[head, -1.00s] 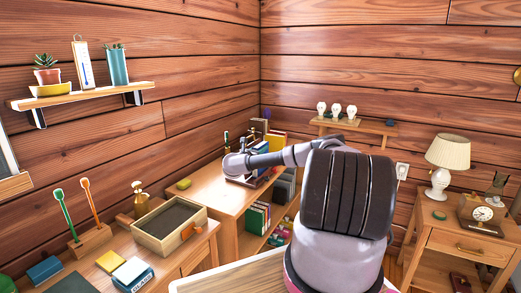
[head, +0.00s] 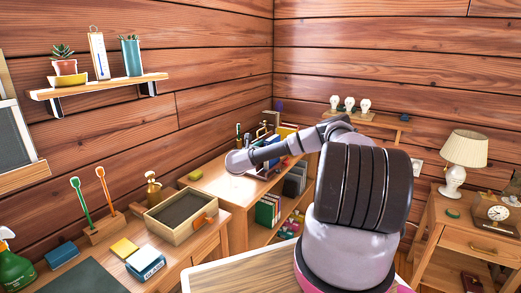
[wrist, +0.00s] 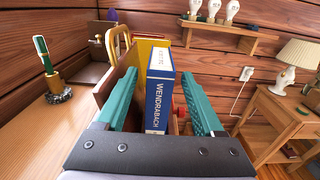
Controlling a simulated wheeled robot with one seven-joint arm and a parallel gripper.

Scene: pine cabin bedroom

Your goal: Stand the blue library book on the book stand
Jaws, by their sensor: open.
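A thick blue book (wrist: 160,95) with a white label and "WENDRABACH" on its spine stands upright in the wrist view. My gripper (wrist: 158,76) is open, with one teal finger on each side of the book. I cannot tell whether either finger touches it. A yellow book (wrist: 148,46) stands behind it, and a brown wooden panel (wrist: 104,88) is just left of the left finger. In the head view my arm reaches to the book group on the far desk, and hides part of it. I cannot make out the book stand for certain.
A pen in a holder (wrist: 50,75) stands left on the desk (wrist: 35,130). A wall shelf with bulbs (head: 372,118) is behind. A nightstand (head: 470,238) with a lamp is at right.

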